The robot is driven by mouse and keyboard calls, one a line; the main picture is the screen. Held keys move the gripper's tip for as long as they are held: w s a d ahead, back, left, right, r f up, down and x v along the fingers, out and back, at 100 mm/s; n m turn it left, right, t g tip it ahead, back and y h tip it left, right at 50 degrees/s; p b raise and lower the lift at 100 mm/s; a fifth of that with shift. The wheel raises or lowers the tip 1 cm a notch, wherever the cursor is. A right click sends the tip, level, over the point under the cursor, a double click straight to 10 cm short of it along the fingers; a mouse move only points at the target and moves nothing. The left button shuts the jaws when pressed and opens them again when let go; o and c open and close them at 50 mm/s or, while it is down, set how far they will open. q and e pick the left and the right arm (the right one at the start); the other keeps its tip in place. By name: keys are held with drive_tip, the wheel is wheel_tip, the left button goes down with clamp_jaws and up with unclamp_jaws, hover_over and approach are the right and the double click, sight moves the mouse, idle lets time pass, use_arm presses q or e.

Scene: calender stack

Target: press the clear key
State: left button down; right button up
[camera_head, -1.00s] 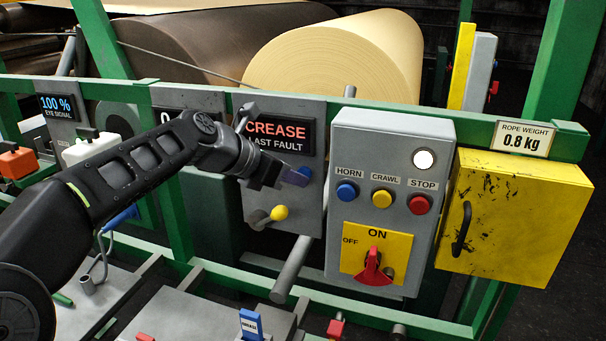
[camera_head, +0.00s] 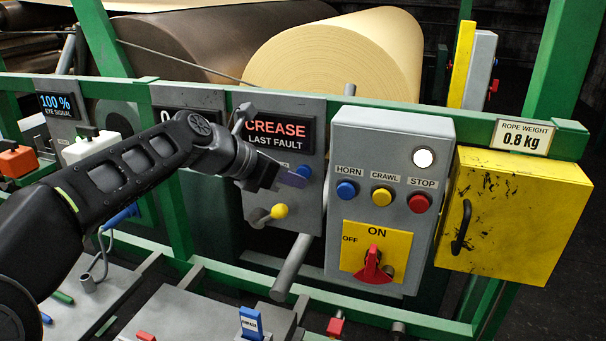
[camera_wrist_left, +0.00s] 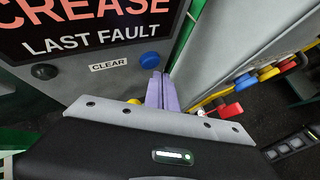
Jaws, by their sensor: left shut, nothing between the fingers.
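The clear key is a round blue button (camera_head: 304,171) on the grey fault panel, below the display reading CREASE LAST FAULT. It also shows in the left wrist view (camera_wrist_left: 149,60), just right of a CLEAR label (camera_wrist_left: 108,66). My left gripper (camera_head: 296,181) is shut and empty, its purple fingers close together. In the left wrist view the fingertips (camera_wrist_left: 161,76) appear just below and right of the blue button. I cannot tell whether they touch it or stand in front. My right gripper is not in view.
A yellow-knobbed lever (camera_head: 279,212) sticks out below the clear key. The grey control box (camera_head: 392,150) to the right carries HORN, CRAWL and STOP buttons and a red rotary switch (camera_head: 373,267). A dark round knob (camera_wrist_left: 44,72) sits left of the CLEAR label.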

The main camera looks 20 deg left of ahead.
use_arm(q)
drive_tip(key=shift+s, duration=0.2)
drive_tip(key=s, duration=0.4)
drive_tip(key=shift+s+d+b, duration=0.1)
drive_tip(key=shift+s+b, duration=0.25)
idle(0.9)
